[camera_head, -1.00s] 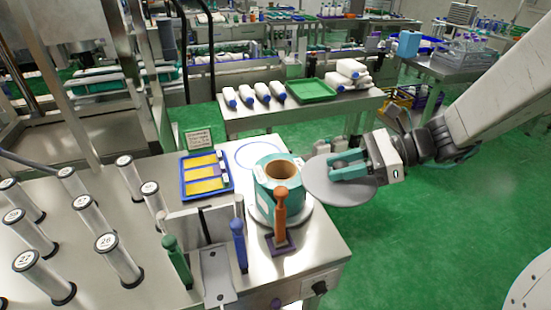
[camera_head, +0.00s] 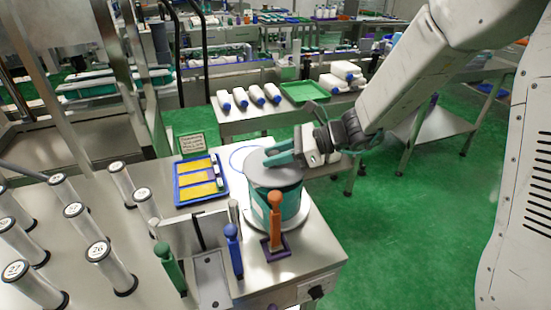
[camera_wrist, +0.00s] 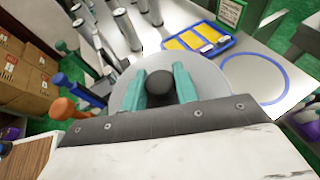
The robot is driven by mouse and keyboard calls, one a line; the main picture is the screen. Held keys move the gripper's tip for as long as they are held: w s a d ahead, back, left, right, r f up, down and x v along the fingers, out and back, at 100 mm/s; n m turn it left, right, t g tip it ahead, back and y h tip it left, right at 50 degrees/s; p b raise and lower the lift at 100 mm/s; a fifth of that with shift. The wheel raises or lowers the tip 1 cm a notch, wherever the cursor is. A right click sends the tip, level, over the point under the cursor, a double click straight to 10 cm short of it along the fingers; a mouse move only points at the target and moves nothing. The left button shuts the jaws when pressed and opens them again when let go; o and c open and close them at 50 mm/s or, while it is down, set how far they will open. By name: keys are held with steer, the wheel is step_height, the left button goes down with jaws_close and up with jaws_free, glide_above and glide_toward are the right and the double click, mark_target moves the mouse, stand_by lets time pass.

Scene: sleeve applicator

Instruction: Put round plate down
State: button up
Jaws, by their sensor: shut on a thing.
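The round plate (camera_head: 262,177) is a flat grey disc with a dark knob (camera_wrist: 160,82) in its middle. In the head view it lies level over the top of the teal roll (camera_head: 290,206), covering the roll's open core. I cannot tell whether it touches the roll's rim. My gripper (camera_head: 277,153) is above the plate, its teal fingers shut on the knob. In the wrist view the fingers stand on both sides of the knob, and the plate (camera_wrist: 212,84) spreads out beneath them. The plate hides the roll in that view.
A blue tray with yellow strips (camera_head: 201,181) and a blue ring outline (camera_wrist: 255,78) on the table lie near the roll. Orange (camera_head: 275,219), blue (camera_head: 233,249) and green (camera_head: 168,265) handled tools stand in front.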

steer(key=shift+f, duration=0.65)
steer(key=shift+f, duration=0.1)
steer(key=shift+f, duration=0.4)
steer(key=o, duration=1.1)
